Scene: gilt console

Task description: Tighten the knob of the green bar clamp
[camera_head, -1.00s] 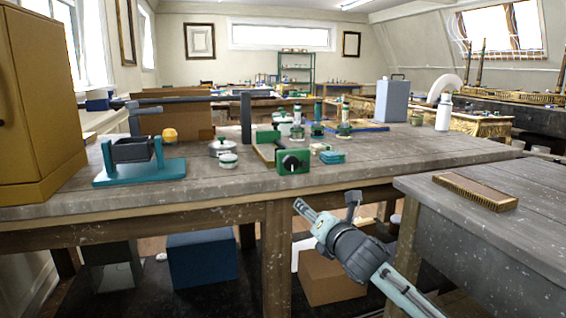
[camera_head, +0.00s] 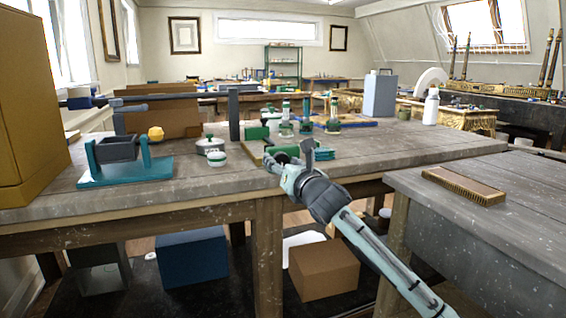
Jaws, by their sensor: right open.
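The green bar clamp (camera_head: 285,150) lies on the wooden workbench, left of the picture's middle. Its far green jaw (camera_head: 257,133) shows behind the near block. My right gripper (camera_head: 289,160) is in front of the near block with its fingers spread. One finger is left of the block and the other is to its right. The black knob on the near face is mostly hidden by my gripper, and I cannot tell whether the fingers touch it. My left gripper is out of view.
A teal stand with a dark box (camera_head: 117,150) is on the bench at left. A round pot (camera_head: 210,145) and green-white jars (camera_head: 217,158) stand near the clamp. A second table with a brown brush-like block (camera_head: 463,186) is at right. The bench front between is clear.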

